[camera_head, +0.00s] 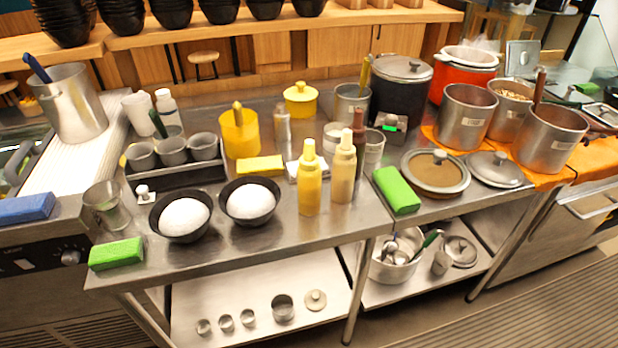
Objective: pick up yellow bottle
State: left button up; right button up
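A bright yellow squeeze bottle (310,183) with a pointed yellow cap stands upright near the front of the steel table (270,225). A paler, cream-yellow squeeze bottle (343,172) stands upright just to its right, with a small gap or slight overlap between them. Neither of my grippers shows in the head view, so nothing is seen holding either bottle.
Two black bowls with white mounds (184,217) stand left of the bottles. A green block (396,189) lies to the right and a yellow block (259,166) behind left. A dark-capped bottle (359,135) stands close behind. The table front before the bottles is clear.

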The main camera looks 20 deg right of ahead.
aim_at(309, 174)
jog(key=k+l+u, duration=0.25)
jog(key=l, duration=0.3)
jog(key=k+l+u, duration=0.3)
jog(key=k+l, duration=0.2)
